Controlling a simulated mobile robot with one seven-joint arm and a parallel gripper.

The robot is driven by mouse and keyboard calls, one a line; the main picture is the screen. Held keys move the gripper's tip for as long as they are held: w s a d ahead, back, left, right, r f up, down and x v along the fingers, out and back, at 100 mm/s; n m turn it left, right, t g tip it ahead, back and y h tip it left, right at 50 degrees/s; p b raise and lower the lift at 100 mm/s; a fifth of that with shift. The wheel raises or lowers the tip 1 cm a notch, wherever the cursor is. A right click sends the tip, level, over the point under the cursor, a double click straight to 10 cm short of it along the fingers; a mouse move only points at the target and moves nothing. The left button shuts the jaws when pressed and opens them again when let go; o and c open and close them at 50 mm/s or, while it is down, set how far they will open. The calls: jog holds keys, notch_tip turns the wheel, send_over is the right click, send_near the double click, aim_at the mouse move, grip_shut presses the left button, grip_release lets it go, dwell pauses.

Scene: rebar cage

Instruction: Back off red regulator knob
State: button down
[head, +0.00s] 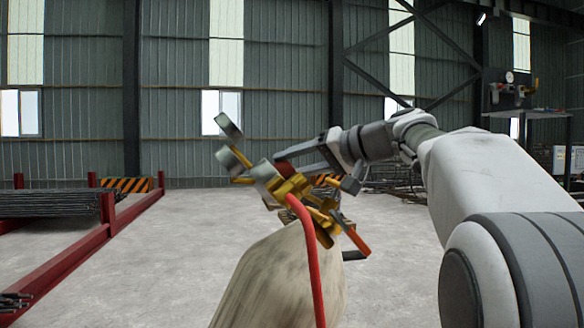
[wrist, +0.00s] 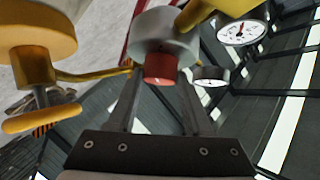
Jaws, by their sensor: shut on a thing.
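The red regulator knob (wrist: 160,68) sits at the middle of the wrist view, below a grey round cap (wrist: 166,42). My gripper (wrist: 160,80) has one finger on either side of the knob and is shut on it. In the head view my gripper (head: 291,158) reaches in from the right to the brass regulator (head: 287,188), mostly hiding the knob. The regulator stands above a beige cylinder (head: 282,270). Two white-faced gauges show in the wrist view, a larger one (wrist: 243,30) and a smaller one (wrist: 210,76). A red hose (head: 312,262) hangs down the cylinder's front.
A red steel rack (head: 110,222) with bundled rebar (head: 50,204) stands at left. A yellow handle (wrist: 40,118) is at left in the wrist view. Another gauge assembly (head: 508,85) is above a shelf at back right. Concrete floor (head: 190,240) is clear left of the cylinder.

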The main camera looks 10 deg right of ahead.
jog(key=shift+c, duration=1.6)
grip_release()
jog(key=p+v, duration=0.3)
jog(key=v, duration=1.4)
jog(key=shift+s, duration=0.15)
jog(key=shift+d, duration=0.15)
